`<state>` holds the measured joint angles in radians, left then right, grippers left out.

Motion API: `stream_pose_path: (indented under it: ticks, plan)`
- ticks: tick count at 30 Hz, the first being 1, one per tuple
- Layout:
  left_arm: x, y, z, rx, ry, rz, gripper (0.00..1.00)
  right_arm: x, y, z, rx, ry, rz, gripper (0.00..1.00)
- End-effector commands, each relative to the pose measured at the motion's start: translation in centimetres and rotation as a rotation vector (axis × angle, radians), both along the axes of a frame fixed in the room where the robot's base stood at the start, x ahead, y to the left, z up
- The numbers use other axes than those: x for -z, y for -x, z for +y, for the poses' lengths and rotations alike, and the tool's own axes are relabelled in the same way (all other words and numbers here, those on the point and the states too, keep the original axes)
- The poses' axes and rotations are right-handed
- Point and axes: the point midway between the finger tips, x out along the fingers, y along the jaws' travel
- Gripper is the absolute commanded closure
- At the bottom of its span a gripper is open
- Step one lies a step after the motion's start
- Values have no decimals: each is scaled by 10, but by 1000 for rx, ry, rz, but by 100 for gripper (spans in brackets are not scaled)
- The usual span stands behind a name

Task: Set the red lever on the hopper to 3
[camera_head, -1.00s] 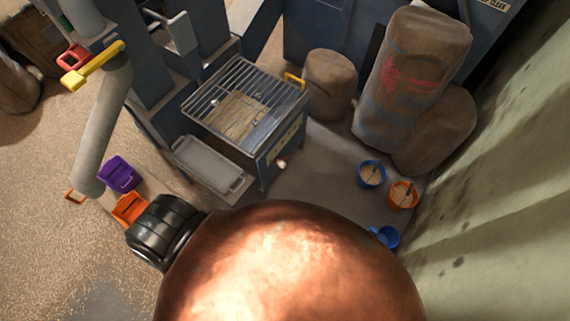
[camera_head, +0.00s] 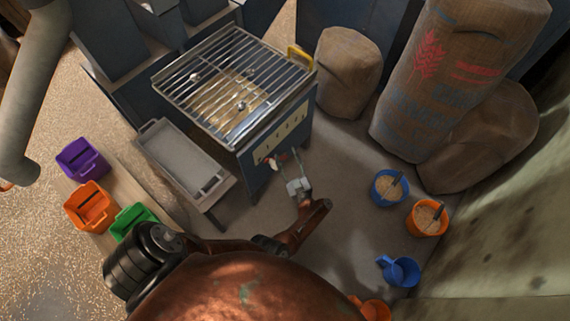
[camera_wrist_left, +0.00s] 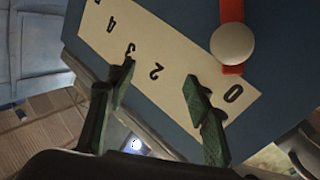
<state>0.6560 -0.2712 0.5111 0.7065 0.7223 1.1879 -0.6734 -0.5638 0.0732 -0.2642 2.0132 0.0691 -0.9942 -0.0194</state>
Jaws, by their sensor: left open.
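The hopper (camera_head: 238,87) is a blue box under a metal grate, with a pale number plate (camera_head: 281,133) on its front. The red lever (camera_head: 277,156) is small below the plate. In the left wrist view the red lever (camera_wrist_left: 232,12) has a white round knob (camera_wrist_left: 232,43), and its red end lies beside the 0 on the number plate (camera_wrist_left: 145,58). The 4, 3 and 2 show; a finger hides the stretch between 2 and 0. My left gripper (camera_head: 289,168) is open and empty before the plate; its green fingers (camera_wrist_left: 160,95) are left of and below the knob, apart from it. My right gripper is out of view.
A grey tray (camera_head: 178,158) stands left of the hopper. Purple (camera_head: 82,159), orange (camera_head: 90,207) and green (camera_head: 132,221) bins are at lower left. Sacks (camera_head: 440,75) stand at right, with blue (camera_head: 389,187) and orange (camera_head: 427,218) buckets and a blue scoop (camera_head: 400,271) on the floor.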

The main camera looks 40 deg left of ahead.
Motion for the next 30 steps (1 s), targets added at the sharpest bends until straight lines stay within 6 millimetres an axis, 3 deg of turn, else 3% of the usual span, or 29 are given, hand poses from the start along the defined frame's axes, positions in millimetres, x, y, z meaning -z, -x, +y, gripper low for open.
stream_pose_path:
  ticks: [1,9,15,19,30]
  plan:
    - [32,4,-6,-75,13,5,53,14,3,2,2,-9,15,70]
    - [66,29,-28,-366,56,24,53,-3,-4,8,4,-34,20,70]
    - [74,38,-38,-453,74,43,53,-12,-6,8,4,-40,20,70]
    - [71,38,-27,-463,74,42,53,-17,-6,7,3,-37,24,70]
    - [71,31,27,-459,73,41,53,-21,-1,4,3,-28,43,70]
